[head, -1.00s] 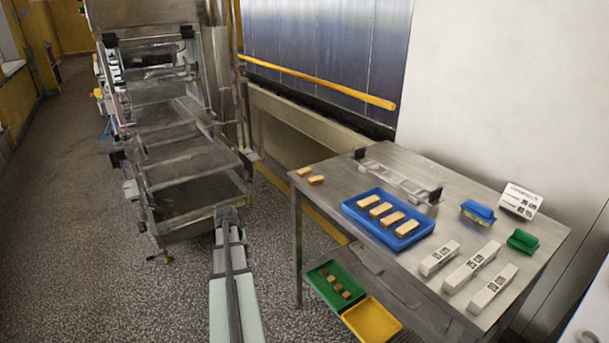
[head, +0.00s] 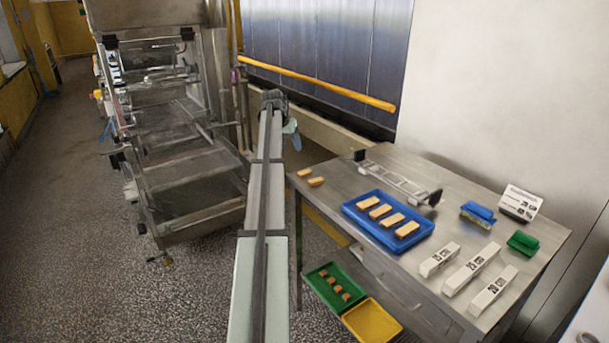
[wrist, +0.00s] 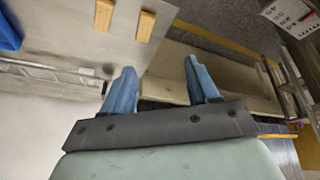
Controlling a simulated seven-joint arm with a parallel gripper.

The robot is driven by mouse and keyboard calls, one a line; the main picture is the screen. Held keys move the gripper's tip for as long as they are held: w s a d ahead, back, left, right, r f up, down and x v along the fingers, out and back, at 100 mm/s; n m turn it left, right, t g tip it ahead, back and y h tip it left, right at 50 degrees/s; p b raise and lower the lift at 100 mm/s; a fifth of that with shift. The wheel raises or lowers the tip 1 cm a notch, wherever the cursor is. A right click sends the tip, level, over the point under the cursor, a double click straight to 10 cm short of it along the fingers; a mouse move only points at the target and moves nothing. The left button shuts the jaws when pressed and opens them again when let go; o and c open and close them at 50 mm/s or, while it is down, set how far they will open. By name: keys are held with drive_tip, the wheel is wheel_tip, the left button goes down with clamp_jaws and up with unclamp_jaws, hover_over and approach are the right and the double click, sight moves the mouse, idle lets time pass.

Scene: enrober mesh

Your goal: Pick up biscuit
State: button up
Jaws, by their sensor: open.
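Two loose biscuits, a far one (head: 305,173) and a nearer one (head: 316,182), lie on the left end of the metal table (head: 450,205) in the head view. Several more biscuits (head: 380,211) lie in a blue tray (head: 362,225) on the table. The two loose biscuits also show at the top of the wrist view, one (wrist: 104,14) left of the other (wrist: 145,26). My gripper (wrist: 163,82) has blue fingers spread apart with nothing between them. It is near the table's edge, apart from the biscuits.
A metal rack machine (head: 180,160) stands left of my arm. A wire-mesh frame (head: 400,180), white blocks (head: 470,268), blue and green brushes (head: 478,212) and a label card (head: 520,203) are on the table. Green (head: 325,290) and yellow (head: 372,322) trays sit below.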

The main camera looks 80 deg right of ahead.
drive_tip(key=m, duration=0.1)
drive_tip(key=m+y, duration=0.1)
drive_tip(key=m, duration=0.4)
hover_over(305, 171)
drive_tip(key=w+a, duration=0.2)
drive_tip(key=a, duration=0.1)
drive_tip(key=shift+g, duration=0.4)
drive_tip(key=f, duration=0.8)
drive_tip(key=shift+s+d, duration=0.1)
drive_tip(key=shift+d, duration=0.15)
drive_tip(key=shift+x, duration=2.7)
drive_tip(key=shift+d+r, duration=0.15)
drive_tip(key=shift+c, duration=0.3)
drive_tip(key=c, duration=0.8)
drive_tip(key=shift+c, duration=0.2)
